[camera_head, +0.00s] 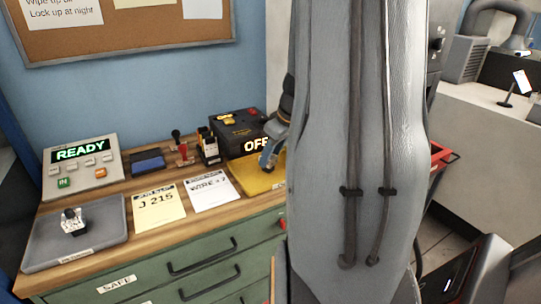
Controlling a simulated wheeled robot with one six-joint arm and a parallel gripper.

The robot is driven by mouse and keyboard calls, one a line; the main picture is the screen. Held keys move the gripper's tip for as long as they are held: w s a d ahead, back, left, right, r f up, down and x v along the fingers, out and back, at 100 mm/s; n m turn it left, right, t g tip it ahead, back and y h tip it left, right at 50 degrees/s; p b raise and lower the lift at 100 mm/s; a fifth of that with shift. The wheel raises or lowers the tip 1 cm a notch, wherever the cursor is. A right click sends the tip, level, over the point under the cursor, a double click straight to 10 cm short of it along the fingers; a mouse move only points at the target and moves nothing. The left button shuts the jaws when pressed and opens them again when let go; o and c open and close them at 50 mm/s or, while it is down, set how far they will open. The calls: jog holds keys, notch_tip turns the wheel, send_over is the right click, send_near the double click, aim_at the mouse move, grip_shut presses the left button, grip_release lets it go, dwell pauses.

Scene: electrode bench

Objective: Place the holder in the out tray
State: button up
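A grey tray (100,240) lies at the left front of the bench; the label on its front edge is too small to read. A small object with a black top and a white marked face (73,222) stands in it; I cannot tell for sure whether it is the holder. My gripper (268,160) is at the bench's right part, over a yellow mat or tray (258,180), beside a black box. My large grey arm link hides most of it, and whether it holds anything cannot be made out.
A panel reading READY (82,160) stands at the back left. A black box reading OFF (237,132), a small dark rack (207,147), a red stand (182,152) and a blue block (148,161) line the back. Two paper notes (160,206) lie flat mid-bench. Green drawers (200,262) are below.

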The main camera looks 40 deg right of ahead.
jog(key=o, duration=0.4)
jog(key=shift+o, duration=0.2)
jog(key=shift+r, duration=0.15)
jog(key=a+v, duration=0.1)
jog(key=v, duration=1.1)
jog(key=shift+s+a+f+m+g+h, duration=0.25)
jog(key=shift+s+a+f+g, duration=0.4)
jog(key=shift+a+f, duration=2.9)
jog(key=shift+s+a+f+m+g, duration=0.35)
jog(key=shift+s+a+f+g, duration=0.5)
jog(key=shift+a, duration=5.25)
jog(key=shift+s+a+f+m+g+h, duration=0.15)
jog(key=shift+s+a+f+m+g, duration=0.25)
jog(key=shift+a+f, duration=3.2)
jog(key=shift+s+a+r, duration=0.1)
jog(key=shift+a+r, duration=1.05)
jog(key=shift+r, duration=0.05)
